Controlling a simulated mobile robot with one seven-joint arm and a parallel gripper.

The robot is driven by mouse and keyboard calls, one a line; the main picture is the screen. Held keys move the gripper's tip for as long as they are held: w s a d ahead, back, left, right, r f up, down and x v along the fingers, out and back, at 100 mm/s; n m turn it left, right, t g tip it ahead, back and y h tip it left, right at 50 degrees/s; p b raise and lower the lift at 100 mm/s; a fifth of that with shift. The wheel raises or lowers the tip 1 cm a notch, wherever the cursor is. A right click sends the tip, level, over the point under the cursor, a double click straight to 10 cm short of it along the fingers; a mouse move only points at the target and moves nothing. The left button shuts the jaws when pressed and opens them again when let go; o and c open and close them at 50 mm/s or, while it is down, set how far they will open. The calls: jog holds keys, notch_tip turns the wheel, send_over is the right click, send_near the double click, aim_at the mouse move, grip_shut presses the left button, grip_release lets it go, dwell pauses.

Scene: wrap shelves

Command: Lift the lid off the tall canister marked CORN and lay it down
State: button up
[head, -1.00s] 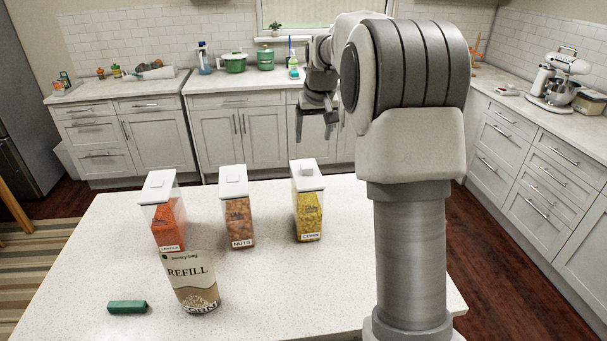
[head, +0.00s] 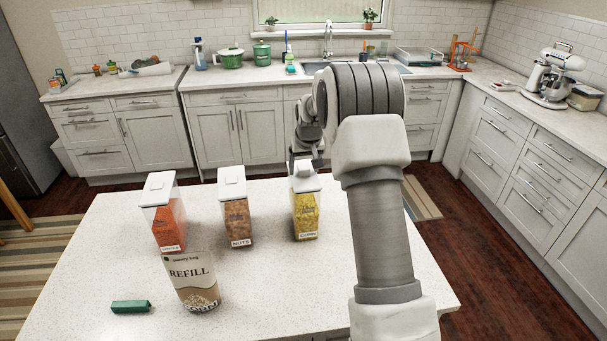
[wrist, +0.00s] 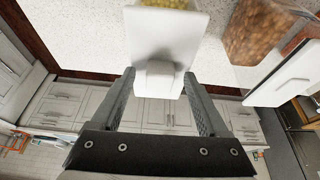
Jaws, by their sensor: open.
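The CORN canister (head: 306,215) stands upright on the counter, clear with yellow contents, at the right end of a row of three. Its white lid (head: 305,184) is on, with a raised square knob. In the wrist view the lid (wrist: 168,30) and its knob (wrist: 159,75) show large. My gripper (wrist: 160,105) is open, with its fingers on either side of the knob and gaps between. In the head view my gripper (head: 305,165) is at the lid's top, partly hidden by the knob and my arm. I cannot tell if it touches.
The NUTS canister (head: 237,217) and an orange-filled canister (head: 166,222) stand to the left, both lidded. A REFILL bag (head: 192,283) and a green block (head: 130,307) are in front. The counter (head: 270,290) is clear at the front middle.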

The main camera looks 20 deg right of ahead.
jog(key=shift+f, duration=0.15)
grip_shut()
dwell(0.4)
notch_tip(320, 180, up, 4)
jog(key=shift+d+r+b, duration=0.15)
jog(key=shift+r+b, duration=0.05)
jog(key=shift+b, duration=0.6)
jog(key=s+d+r, duration=0.7)
jog(key=d+r, duration=0.1)
jog(key=r, duration=0.2)
jog(key=shift+s+d, duration=0.15)
jog(key=shift+s, duration=0.25)
